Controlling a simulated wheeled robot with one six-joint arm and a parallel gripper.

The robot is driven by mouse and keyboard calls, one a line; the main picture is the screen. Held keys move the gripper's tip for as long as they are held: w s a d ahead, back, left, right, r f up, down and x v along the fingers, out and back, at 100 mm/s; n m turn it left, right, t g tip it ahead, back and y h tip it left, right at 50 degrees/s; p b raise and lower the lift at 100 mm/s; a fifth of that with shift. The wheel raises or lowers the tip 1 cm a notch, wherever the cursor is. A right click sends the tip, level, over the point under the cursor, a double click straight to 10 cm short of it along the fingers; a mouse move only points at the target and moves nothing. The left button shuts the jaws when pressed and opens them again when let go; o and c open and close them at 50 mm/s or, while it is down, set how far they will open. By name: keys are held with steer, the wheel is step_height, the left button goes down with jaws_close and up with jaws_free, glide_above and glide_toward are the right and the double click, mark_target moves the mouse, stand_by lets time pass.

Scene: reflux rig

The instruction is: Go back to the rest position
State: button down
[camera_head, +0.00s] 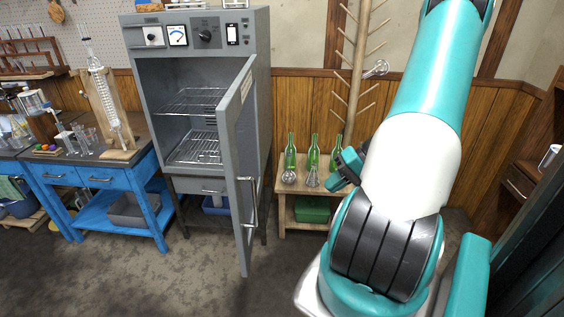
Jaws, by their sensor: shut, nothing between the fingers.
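My gripper (346,168) shows at the middle right, small and dark with teal parts, partly hidden behind my own arm. It is shut and empty. In the picture it overlaps the small wooden stand and its green bottles; I cannot tell how far apart they are. My teal and white arm rises across the right side and hides part of the wall and floor.
A grey oven (195,72) stands open at centre left, its door (241,165) swung toward me. A wooden stand (285,187) bears green bottles (314,152) and small glassware. A blue bench (95,180) with glassware is at left. Floor (160,275) in front is clear.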

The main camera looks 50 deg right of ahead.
steer(key=w+a+r+n+g, duration=0.35)
steer(key=w+a+r, duration=0.2)
steer(key=a, duration=0.45)
steer(key=w+a+r+n+g, duration=0.2)
steer(key=w+a+r+n, duration=0.35)
steer(key=a, duration=0.55)
steer(key=s+a+r+n+h, duration=0.1)
steer(key=s+a+r+n, duration=0.2)
steer(key=s+a, duration=0.3)
steer(key=s+a+r+n+g+h, duration=0.1)
steer(key=s+a+r+n, duration=0.3)
steer(key=a, duration=0.9)
steer(key=shift+s+a+r, duration=0.15)
steer(key=shift+s+r, duration=0.35)
steer(key=shift+s, duration=0.65)
